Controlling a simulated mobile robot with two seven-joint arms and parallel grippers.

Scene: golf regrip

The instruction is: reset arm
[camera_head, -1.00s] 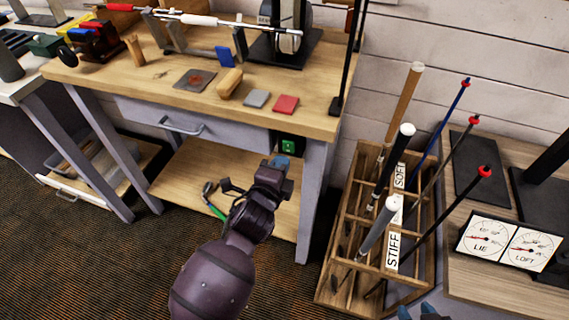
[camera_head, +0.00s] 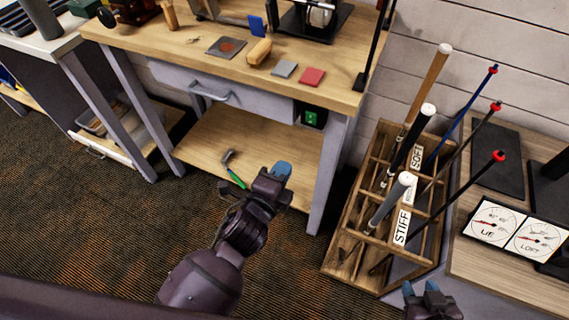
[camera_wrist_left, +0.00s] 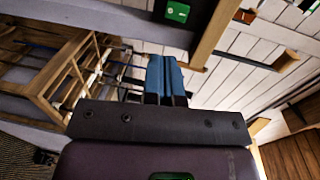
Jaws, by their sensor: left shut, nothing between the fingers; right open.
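My left gripper (camera_head: 281,171) is in front of the workbench's lower shelf in the head view, in the air and touching nothing that I can see. Its blue fingertips are together and empty; they also show in the left wrist view (camera_wrist_left: 166,78). My right gripper (camera_head: 421,290) is at the bottom edge of the head view, in front of the club rack. Its two blue fingertips stand apart with nothing between them. Most of the right arm is out of view.
The workbench (camera_head: 240,75) stands behind my left gripper, its leg (camera_head: 328,170) close on the right. A wooden rack (camera_head: 345,250) with several upright clubs is at the right, beside a table with dial gauges (camera_head: 515,229). A green-handled tool (camera_head: 232,173) lies on the lower shelf (camera_head: 215,140).

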